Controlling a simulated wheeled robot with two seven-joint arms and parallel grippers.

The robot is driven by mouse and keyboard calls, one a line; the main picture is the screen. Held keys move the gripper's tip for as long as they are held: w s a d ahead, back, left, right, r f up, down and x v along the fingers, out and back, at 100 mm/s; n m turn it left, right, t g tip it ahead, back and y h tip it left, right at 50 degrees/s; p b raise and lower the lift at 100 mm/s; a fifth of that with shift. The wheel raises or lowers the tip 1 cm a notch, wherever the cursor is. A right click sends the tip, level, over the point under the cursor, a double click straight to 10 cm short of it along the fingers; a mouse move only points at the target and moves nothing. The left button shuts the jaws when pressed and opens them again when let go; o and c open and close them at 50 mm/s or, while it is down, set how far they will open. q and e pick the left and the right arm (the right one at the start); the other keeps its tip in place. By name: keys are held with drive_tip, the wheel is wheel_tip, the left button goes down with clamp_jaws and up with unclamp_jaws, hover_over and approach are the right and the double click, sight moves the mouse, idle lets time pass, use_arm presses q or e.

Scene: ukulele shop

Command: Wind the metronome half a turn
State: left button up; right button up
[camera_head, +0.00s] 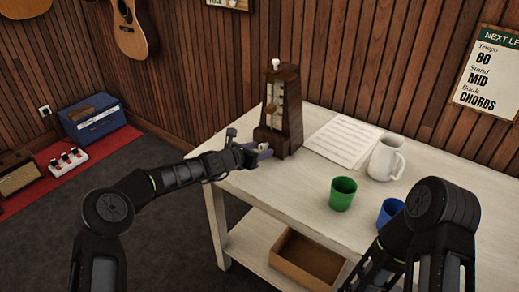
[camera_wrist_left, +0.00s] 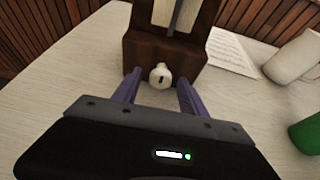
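The metronome (camera_head: 280,112) is a dark wooden pyramid standing upright at the left end of the white table (camera_head: 238,188). A pale scale and pendulum show on its front. Its round, pale winding key (camera_wrist_left: 161,76) with a dark slot sits low on the metronome's base (camera_wrist_left: 135,52) in the left wrist view. My left gripper (camera_head: 262,150) is at the metronome's base. In the wrist view, my left gripper's fingers (camera_wrist_left: 158,86) stand apart on either side of the key, with gaps visible. My right arm (camera_head: 430,225) shows at the lower right; its gripper is not visible.
Sheet music (camera_head: 343,141) lies right of the metronome. A white mug (camera_head: 384,160), a green cup (camera_head: 342,194) and a blue cup (camera_head: 390,212) stand on the table to the right. A cardboard box (camera_head: 300,262) sits on the lower shelf. A wood-slat wall is behind.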

use_arm(q)
clamp_jaws()
idle(0.3)
drive_tip(key=m+b, duration=0.1)
drive_tip(key=b, duration=0.4)
drive_tip(key=m+t+y+b, duration=0.1)
drive_tip(key=b, duration=0.3)
drive_tip(key=m+b, duration=0.1)
drive_tip(key=b, duration=0.4)
drive_tip(key=shift+s+d+f+m+t+y+b, duration=0.1)
drive_tip(key=shift+d+f+m+t+y+b, duration=0.05)
drive_tip(key=shift+f+m+t+y+b, duration=0.2)
drive_tip(key=shift+r+m+t+y+b, duration=0.35)
drive_tip(key=shift+m+t+b, duration=0.15)
drive_tip(key=shift+b, duration=0.4)
drive_tip(key=shift+o, duration=0.5)
unclamp_jaws()
drive_tip(key=shift+s, duration=0.1)
